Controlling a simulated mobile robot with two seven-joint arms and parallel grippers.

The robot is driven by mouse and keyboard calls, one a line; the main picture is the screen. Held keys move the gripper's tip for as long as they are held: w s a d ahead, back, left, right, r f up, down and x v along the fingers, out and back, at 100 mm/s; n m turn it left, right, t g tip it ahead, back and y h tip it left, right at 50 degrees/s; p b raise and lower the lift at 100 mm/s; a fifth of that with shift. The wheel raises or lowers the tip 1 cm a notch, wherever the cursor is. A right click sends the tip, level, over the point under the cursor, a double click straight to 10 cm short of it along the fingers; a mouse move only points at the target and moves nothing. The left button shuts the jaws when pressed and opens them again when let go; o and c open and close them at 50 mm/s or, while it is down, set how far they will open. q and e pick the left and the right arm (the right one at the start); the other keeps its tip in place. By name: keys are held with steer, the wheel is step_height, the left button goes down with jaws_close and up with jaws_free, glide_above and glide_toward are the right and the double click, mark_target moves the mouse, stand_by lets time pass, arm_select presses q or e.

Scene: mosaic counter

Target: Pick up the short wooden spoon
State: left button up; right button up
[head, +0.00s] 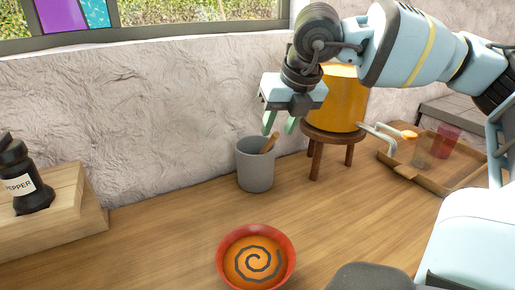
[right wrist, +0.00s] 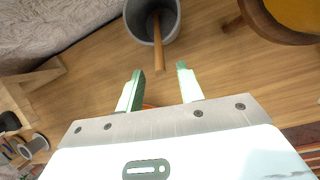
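The short wooden spoon (head: 269,143) leans in a grey cup (head: 255,170), its handle sticking out over the rim at the right. In the right wrist view the spoon (right wrist: 158,42) points from the cup (right wrist: 133,22) toward my fingers; its lower end is hidden inside the cup. My right gripper (head: 279,123) is open and empty, just above and to the right of the cup in the head view. In the right wrist view the handle's tip lies in the gap between the fingertips (right wrist: 160,71), but I cannot tell how far below them. My left gripper is not in view.
A yellow-orange pot (head: 343,100) on a wooden stool (head: 331,138) stands right of the cup. A red bowl (head: 222,262) is in front. A pepper mill (head: 24,183) stands on a wooden block (head: 85,200) at left. A wooden tray (head: 436,181) lies at right. Stone wall behind.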

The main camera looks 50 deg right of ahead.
mark_target(269, 144)
steer(key=shift+w+d+r, duration=0.2)
steer(key=shift+w+d, duration=0.05)
steer(key=shift+x, duration=3.95)
steer(key=shift+r, duration=0.1)
jaws_close()
